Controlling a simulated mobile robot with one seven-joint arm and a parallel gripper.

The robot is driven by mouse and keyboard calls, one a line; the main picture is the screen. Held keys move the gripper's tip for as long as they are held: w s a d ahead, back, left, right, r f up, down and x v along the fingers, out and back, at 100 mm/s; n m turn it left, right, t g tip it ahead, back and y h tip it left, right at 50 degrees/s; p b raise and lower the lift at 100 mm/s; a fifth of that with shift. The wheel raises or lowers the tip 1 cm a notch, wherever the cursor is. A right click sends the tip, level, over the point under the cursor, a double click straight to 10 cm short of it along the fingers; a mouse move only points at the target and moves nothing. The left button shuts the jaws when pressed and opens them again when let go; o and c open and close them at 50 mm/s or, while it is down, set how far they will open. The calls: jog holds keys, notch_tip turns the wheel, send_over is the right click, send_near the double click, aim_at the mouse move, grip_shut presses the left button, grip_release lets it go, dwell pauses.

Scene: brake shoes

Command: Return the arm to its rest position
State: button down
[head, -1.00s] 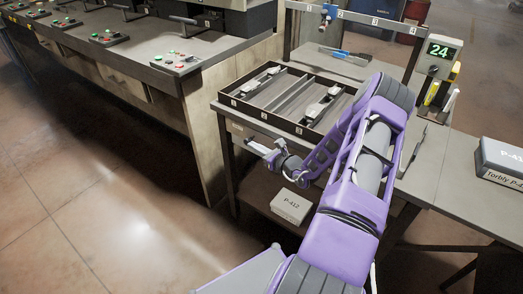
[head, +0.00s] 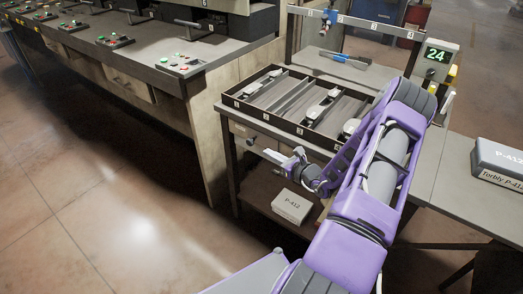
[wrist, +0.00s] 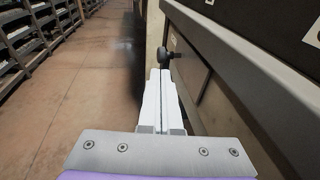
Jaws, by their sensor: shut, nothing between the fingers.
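My arm is purple and folded in front of the workbench in the head view. My gripper (head: 268,154) is at its left end, just in front of the bench's front face and below the compartment tray (head: 233,107). In the wrist view my gripper (wrist: 160,72) has its two white fingers together, with nothing between them. Beyond the fingertips a dark round knob (wrist: 175,55) sticks out from the bench front; I cannot tell how close it is. Brake shoes (head: 318,110) lie in the tray, one partly hidden by my arm.
Another labelled box (head: 499,162) is on the right bench top. A display reading 24 (head: 437,54) stands at the back. A control-panel console (head: 180,64) is at left. Open floor (head: 90,190) lies left of the bench.

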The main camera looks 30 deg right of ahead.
jog(key=v, duration=0.7)
